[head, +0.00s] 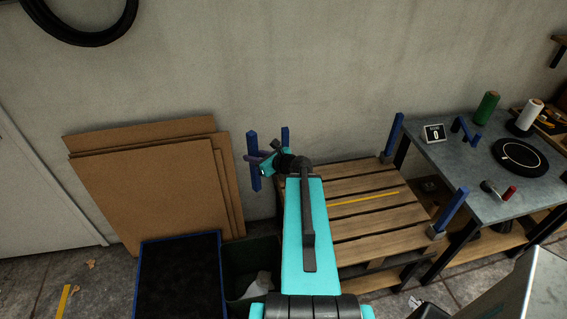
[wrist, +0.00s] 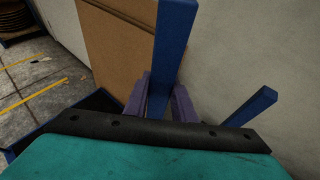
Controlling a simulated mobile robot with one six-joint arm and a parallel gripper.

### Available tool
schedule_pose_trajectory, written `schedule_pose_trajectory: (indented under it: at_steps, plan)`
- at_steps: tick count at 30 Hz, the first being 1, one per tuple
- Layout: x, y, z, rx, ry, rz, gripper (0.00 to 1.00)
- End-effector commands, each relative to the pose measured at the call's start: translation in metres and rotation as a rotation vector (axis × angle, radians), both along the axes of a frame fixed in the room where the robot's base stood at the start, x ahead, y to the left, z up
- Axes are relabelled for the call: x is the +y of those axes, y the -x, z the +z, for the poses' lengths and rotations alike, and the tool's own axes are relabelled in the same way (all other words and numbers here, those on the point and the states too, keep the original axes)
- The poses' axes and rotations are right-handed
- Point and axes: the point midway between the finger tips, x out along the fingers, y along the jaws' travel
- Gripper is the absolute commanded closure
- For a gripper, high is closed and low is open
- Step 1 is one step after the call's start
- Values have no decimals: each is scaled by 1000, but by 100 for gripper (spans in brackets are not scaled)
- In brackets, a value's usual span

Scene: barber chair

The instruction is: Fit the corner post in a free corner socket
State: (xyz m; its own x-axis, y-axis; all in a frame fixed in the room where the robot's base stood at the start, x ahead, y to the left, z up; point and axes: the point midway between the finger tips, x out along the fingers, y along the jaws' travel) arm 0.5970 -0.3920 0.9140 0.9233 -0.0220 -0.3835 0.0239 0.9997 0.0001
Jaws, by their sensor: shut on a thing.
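My gripper (head: 260,158) has its purple fingers closed around a blue corner post (head: 253,177). The post is upright and held in the air, left of the wooden pallet (head: 372,222). In the wrist view the post (wrist: 172,50) stands between the fingers (wrist: 160,100); its lower end is hidden. Blue posts stand at the pallet's far right corner (head: 394,132) and near right corner (head: 452,207), in grey sockets. Another blue post (head: 285,137) shows behind my gripper, near the far left corner; it also shows in the wrist view (wrist: 250,108). My arm hides the pallet's left side, including any socket there.
Brown boards (head: 150,190) lean on the wall at left. A dark blue-edged panel (head: 178,275) and a dark bin (head: 250,255) stand in front of them. A metal workbench (head: 475,185) with spools and tools stands right of the pallet. A yellow strip (head: 363,198) lies on the slats.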

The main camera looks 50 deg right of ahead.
Motion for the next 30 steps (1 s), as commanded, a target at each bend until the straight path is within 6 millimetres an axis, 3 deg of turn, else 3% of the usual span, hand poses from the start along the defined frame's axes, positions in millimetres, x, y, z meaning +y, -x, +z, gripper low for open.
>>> schedule_pose_trajectory:
  at_steps: [6, 15, 24, 30]
  plan:
    - [76, -45, 16, -3, 2, 203, 100]
    - [187, -81, 34, -2, 1, 479, 100]
    - [300, -92, 48, -2, 1, 749, 100]
    - [361, -86, 55, -2, 0, 897, 100]
